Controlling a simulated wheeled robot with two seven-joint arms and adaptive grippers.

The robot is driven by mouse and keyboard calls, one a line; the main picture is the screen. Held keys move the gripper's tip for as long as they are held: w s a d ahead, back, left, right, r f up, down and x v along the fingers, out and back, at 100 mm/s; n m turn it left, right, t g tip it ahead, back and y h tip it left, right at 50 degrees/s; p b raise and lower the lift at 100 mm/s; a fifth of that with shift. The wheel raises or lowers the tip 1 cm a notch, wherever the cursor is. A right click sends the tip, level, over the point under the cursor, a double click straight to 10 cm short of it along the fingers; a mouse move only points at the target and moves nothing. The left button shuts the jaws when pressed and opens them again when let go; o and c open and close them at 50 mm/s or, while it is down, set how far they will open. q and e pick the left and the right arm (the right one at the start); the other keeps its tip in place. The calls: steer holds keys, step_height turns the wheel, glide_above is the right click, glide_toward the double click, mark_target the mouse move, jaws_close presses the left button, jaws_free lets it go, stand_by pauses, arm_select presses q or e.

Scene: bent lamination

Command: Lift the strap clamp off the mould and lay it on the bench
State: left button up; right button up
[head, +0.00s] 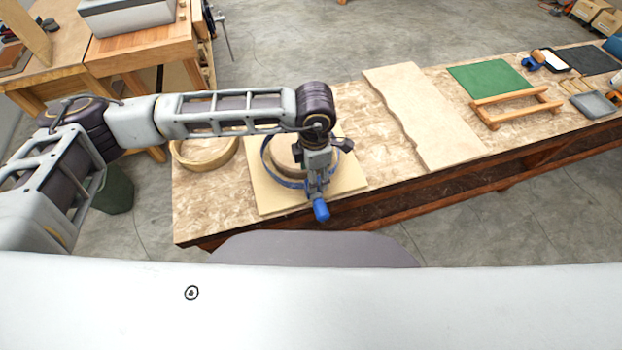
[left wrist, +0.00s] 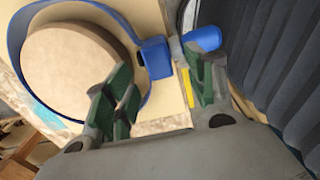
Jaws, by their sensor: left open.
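The strap clamp (left wrist: 136,30) is a blue band with a blue buckle block and a blue handle (head: 320,209). In the head view its band (head: 267,163) loops around the round mould, with a gap at the left. The mould (left wrist: 72,72) is a tan disc on a pale square board (head: 262,197). My left gripper (left wrist: 160,95) is open above the clamp's buckle side. In the left wrist view its green-padded fingers stand on either side of the buckle block, and contact cannot be told. The arm hides part of the mould in the head view. My right gripper is not seen.
A round wooden hoop (head: 204,156) lies on the bench left of the board. A wavy-edged pale plank (head: 424,117) lies to the right, with a green mat (head: 490,78) and a wooden rack (head: 516,106) beyond. Speckled bench top (head: 362,125) is bare between board and plank.

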mark_target(317, 195)
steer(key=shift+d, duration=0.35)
arm_select(q)
steer(key=shift+f+p, duration=0.4)
steer(key=shift+f, duration=0.45)
step_height(317, 195, down, 3)
steer(key=shift+w+f+p, duration=0.1)
steer(key=shift+w+p, duration=0.05)
steer(key=shift+p, duration=0.25)
steer(key=shift+f, duration=0.2)
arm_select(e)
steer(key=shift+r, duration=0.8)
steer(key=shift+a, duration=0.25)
arm_select(q)
steer(key=c, duration=0.9)
steer(key=shift+c, duration=0.7)
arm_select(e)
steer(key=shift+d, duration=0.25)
arm_select(q)
steer(key=shift+r, duration=0.2)
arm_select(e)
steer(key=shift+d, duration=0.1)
